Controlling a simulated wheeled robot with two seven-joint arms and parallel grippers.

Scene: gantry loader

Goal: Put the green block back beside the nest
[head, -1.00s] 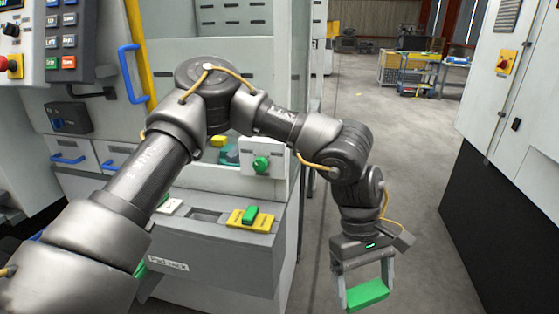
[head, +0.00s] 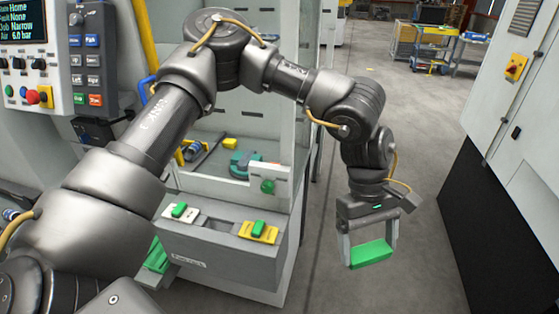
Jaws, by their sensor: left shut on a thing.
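My left gripper (head: 371,248) points down at the right of the machine, over open floor. It is shut on a green block (head: 372,256), held flat between its two fingers. The grey pad rack (head: 225,258) stands to its left, apart from it. On the rack a yellow plate (head: 272,235) bears a green piece (head: 259,229), and a white plate (head: 193,216) bears another green piece (head: 179,210). A dark recess lies between the plates. I cannot tell which spot is the nest. My right gripper is not in view.
Behind the rack is the machine's bay with a teal part (head: 241,160) and a yellow block (head: 230,143). A control panel (head: 25,60) is at upper left. A white cabinet (head: 515,120) stands at right. Grey floor lies between.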

